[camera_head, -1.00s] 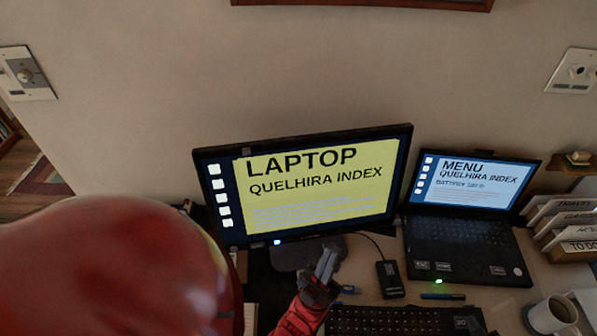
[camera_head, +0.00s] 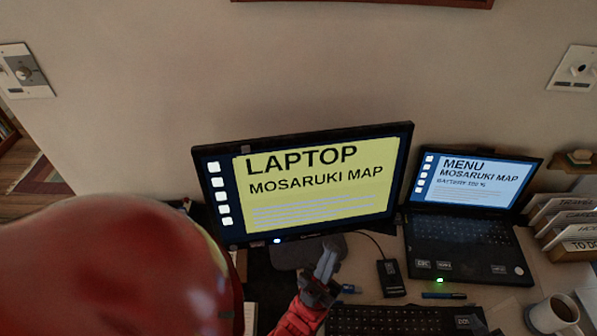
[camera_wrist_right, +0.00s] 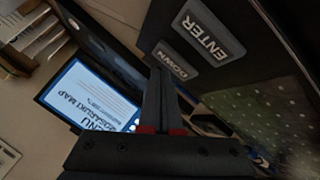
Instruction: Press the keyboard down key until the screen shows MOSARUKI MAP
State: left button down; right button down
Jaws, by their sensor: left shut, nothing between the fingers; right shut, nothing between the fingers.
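The monitor (camera_head: 315,220) reads LAPTOP and, below it, MOSARUKI MAP. The laptop screen (camera_head: 468,185) reads MENU and MOSARUKI MAP, and it also shows in the right wrist view (camera_wrist_right: 95,95). The keyboard (camera_head: 395,322) lies at the bottom edge of the head view, with the DOWN key (camera_head: 467,322) at its right. In the right wrist view the DOWN key (camera_wrist_right: 176,61) lies beside the ENTER key (camera_wrist_right: 208,35). My right gripper (camera_wrist_right: 160,72) is shut, its tips close to the DOWN key; contact is unclear. My left gripper (camera_head: 329,250) is shut and empty before the monitor stand.
A mug (camera_head: 550,314) stands at the lower right. Labelled files (camera_head: 570,230) are at the right edge. My red arm covers the lower left.

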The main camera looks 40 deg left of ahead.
aim_at(469, 328)
jog(key=shift+r, duration=0.1)
jog(key=shift+s+d+r+p, duration=0.1)
jog(key=shift+r+p, duration=0.1)
jog(key=shift+r, duration=1.25)
jog(key=shift+s+r+p, duration=0.1)
jog(key=shift+r+p, duration=0.1)
jog(key=shift+r, duration=1.25)
jog(key=shift+w, duration=0.15)
